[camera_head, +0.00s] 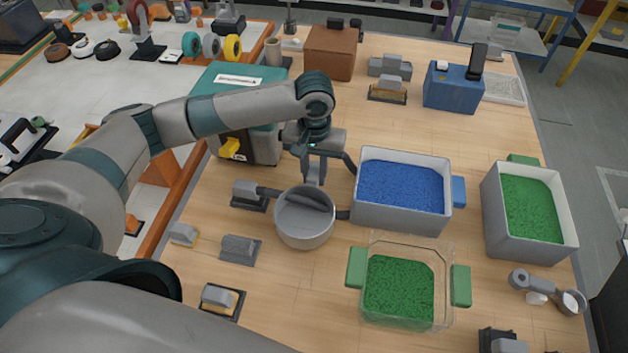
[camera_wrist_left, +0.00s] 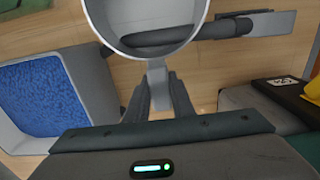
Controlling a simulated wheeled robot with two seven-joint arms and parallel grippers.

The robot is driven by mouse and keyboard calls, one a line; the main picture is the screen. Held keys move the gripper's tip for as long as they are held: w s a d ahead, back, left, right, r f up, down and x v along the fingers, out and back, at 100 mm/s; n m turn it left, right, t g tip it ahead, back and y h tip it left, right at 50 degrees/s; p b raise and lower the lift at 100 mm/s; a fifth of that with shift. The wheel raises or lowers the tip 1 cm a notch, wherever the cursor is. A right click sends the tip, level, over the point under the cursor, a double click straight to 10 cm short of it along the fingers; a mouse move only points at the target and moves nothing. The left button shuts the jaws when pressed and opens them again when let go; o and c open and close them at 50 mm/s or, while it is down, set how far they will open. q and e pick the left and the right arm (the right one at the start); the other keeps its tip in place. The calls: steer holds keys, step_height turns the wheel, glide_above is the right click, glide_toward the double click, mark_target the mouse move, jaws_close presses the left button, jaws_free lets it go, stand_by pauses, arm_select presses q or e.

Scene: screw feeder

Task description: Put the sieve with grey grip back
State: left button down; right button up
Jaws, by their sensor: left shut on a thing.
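The sieve with grey grip (camera_head: 305,232) is a round grey pan in the middle of the table, left of the bin of blue granules. My left gripper (camera_head: 314,180) is above its far rim, shut on its upright grey grip. In the left wrist view, the fingers (camera_wrist_left: 159,88) close on the grip (camera_wrist_left: 157,72) below the round sieve wall (camera_wrist_left: 108,30). A dark bar runs from the sieve toward a small grey holder (camera_head: 249,195) at its left. I cannot tell whether the sieve rests on anything. My right gripper is not in view.
The blue-granule bin (camera_head: 403,226) stands close at the right. A clear bin with green granules (camera_head: 445,320) is in front, and a grey green-granule bin (camera_head: 530,250) at far right. A teal-topped box (camera_head: 262,148) stands behind. Small grey holders (camera_head: 239,248) lie front left.

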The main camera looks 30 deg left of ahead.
arm_select(q)
steer(key=shift+f+p, duration=0.4)
steer(key=shift+f, duration=1.25)
steer(key=c, duration=1.5)
jaws_free()
steer(key=shift+f, duration=0.1)
steer(key=shift+c, duration=0.2)
